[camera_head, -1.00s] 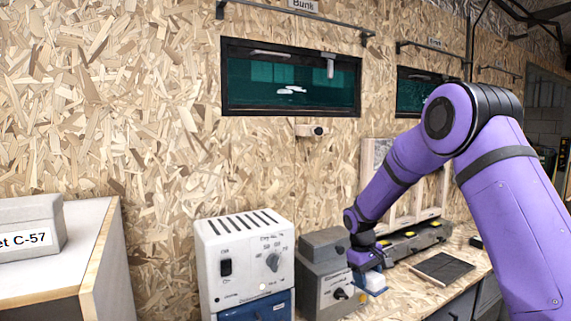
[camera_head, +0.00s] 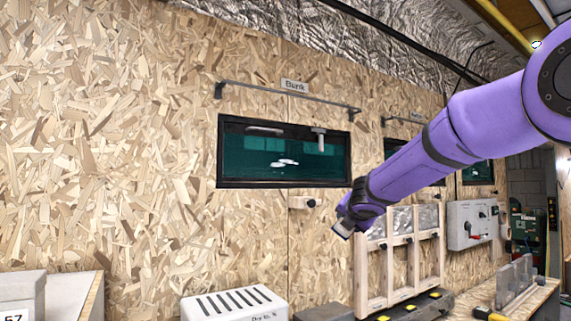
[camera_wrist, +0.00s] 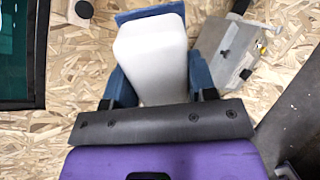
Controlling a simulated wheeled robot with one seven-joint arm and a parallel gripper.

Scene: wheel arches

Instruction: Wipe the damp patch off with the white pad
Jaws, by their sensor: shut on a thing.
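My gripper (camera_head: 345,228) is shut on the white pad (camera_wrist: 152,55); its blue fingers (camera_wrist: 160,84) sit on both sides of the pad in the wrist view. A blue edge shows at the pad's far end. The window's edge also shows at the left of the wrist view (camera_wrist: 20,55).
A metal rail (camera_head: 290,95) runs above the window, and a small fixture (camera_head: 303,202) sits on the wall below it. A wooden frame (camera_head: 362,270) stands right of the gripper. A white instrument box (camera_head: 235,303) stands below. The wall left of the window is bare.

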